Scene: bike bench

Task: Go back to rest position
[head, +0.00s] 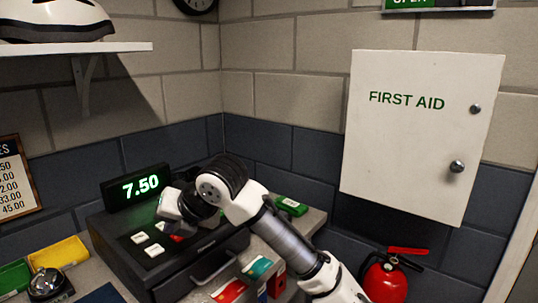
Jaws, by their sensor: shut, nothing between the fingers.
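My white and black arm reaches in from the bottom of the head view and bends over at its dark joint. My gripper (174,222) is low over the black cash register (205,243), just right of its white keys. The fingertips are small and partly hidden by my wrist, and I see nothing held. I cannot tell whether they touch the register. The register's display (138,187) reads 7.50 in green.
A white first aid cabinet (415,150) hangs on the right wall, with a red fire extinguisher (386,283) below. A shelf (75,49) holds a helmet (55,20). A bell (47,284) and yellow (60,255) and green trays (14,276) are at left. Coloured packets (258,268) lie by my forearm.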

